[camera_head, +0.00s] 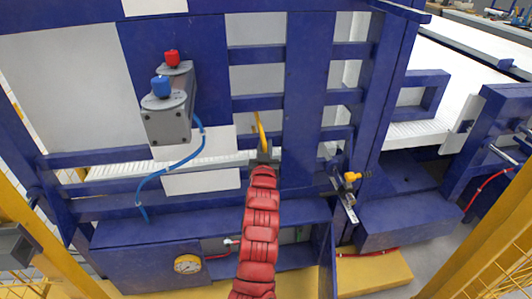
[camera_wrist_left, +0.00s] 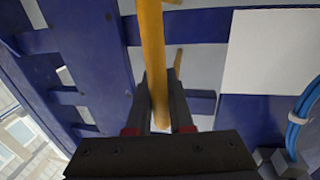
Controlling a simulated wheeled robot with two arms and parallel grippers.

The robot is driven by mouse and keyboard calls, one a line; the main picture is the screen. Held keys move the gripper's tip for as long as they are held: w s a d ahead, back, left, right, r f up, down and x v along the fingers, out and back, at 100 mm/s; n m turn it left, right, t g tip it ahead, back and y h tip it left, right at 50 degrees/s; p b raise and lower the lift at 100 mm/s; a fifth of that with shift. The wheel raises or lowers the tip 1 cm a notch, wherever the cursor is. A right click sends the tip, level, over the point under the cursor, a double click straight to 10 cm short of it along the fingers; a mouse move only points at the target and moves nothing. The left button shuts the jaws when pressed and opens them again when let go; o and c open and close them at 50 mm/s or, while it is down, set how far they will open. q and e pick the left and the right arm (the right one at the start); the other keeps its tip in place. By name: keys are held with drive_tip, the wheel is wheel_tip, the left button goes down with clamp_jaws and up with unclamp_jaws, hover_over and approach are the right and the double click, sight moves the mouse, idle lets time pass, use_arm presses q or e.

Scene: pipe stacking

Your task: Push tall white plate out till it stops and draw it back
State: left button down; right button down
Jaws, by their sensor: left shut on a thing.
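My left gripper (camera_head: 263,154) is at the end of the red arm in the middle of the head view. It is shut on a yellow bar-shaped handle (camera_head: 260,128), which rises from the fingers. In the left wrist view the yellow handle (camera_wrist_left: 151,40) runs between the two dark fingertips (camera_wrist_left: 161,98). A tall white plate (camera_head: 257,82) shows in pieces behind the blue bars, above the handle. I cannot tell how the handle joins it. My right gripper is not in view.
A blue frame (camera_head: 304,95) surrounds the handle. A grey box (camera_head: 169,125) with red and blue buttons and a blue cable stands left. A yellow-knobbed metal fitting (camera_head: 349,187) is right of the arm. A gauge (camera_head: 187,264) sits low left.

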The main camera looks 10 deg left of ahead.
use_arm(q)
drive_tip(key=c, duration=0.8)
unclamp_jaws()
drive_tip(key=s+d+p, duration=0.1)
drive_tip(key=s+d, duration=0.2)
drive_tip(key=s, duration=1.4)
drive_tip(key=shift+d, duration=0.2)
